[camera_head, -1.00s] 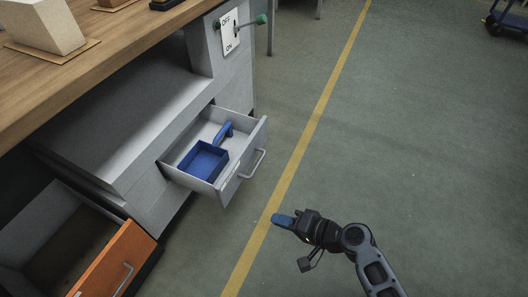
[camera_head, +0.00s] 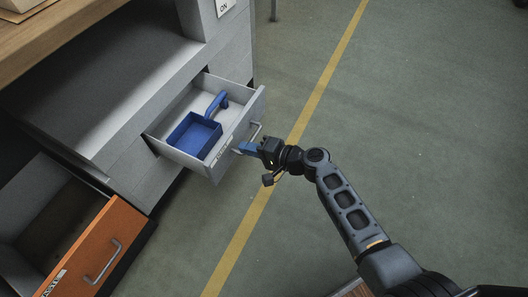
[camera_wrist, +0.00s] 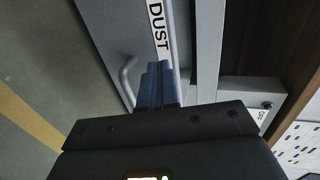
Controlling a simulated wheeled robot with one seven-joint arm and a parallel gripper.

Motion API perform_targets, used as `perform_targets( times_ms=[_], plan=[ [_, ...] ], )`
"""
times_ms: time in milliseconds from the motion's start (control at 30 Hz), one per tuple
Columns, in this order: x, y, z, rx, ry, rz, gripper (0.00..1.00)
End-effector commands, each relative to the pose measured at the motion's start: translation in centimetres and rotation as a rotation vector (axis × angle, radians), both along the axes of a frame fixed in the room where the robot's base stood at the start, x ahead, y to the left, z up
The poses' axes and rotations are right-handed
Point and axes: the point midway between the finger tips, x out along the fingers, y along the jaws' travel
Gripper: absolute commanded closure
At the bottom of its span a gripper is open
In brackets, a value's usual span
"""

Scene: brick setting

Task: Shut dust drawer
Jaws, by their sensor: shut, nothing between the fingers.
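The grey dust drawer (camera_head: 208,166) stands open from the grey cabinet in the head view. A blue dustpan or scoop with a handle (camera_head: 195,135) lies inside it. The drawer's front carries a metal handle (camera_head: 257,131); in the wrist view the front shows a white label reading DUST (camera_wrist: 159,35) beside the handle (camera_wrist: 126,82). My gripper (camera_head: 243,148) is shut and empty, its blue fingertips at the drawer front near the handle. In the wrist view the fingertips (camera_wrist: 157,72) lie over the label's lower end; I cannot tell whether they touch.
An orange-fronted drawer (camera_head: 92,247) stands open at the lower left. A wooden worktop (camera_head: 50,40) is above the cabinet at the upper left. The green floor (camera_head: 420,150) with a yellow line (camera_head: 318,105) is clear to the right.

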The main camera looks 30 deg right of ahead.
Motion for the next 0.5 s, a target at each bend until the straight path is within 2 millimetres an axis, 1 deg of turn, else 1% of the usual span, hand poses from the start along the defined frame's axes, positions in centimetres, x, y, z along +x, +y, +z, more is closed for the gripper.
perform_targets(
  times_ms=[33,200,333,500],
  plan=[
    [0.7,0.5,0.0,0.000,-0.002,0.003,1.00],
    [2.3,1.7,0.1,0.000,-0.001,0.000,1.00],
    [2.8,2.1,0.0,0.000,0.000,0.001,1.00],
    [3.0,2.2,0.1,0.001,0.001,0.000,1.00]
  ],
)
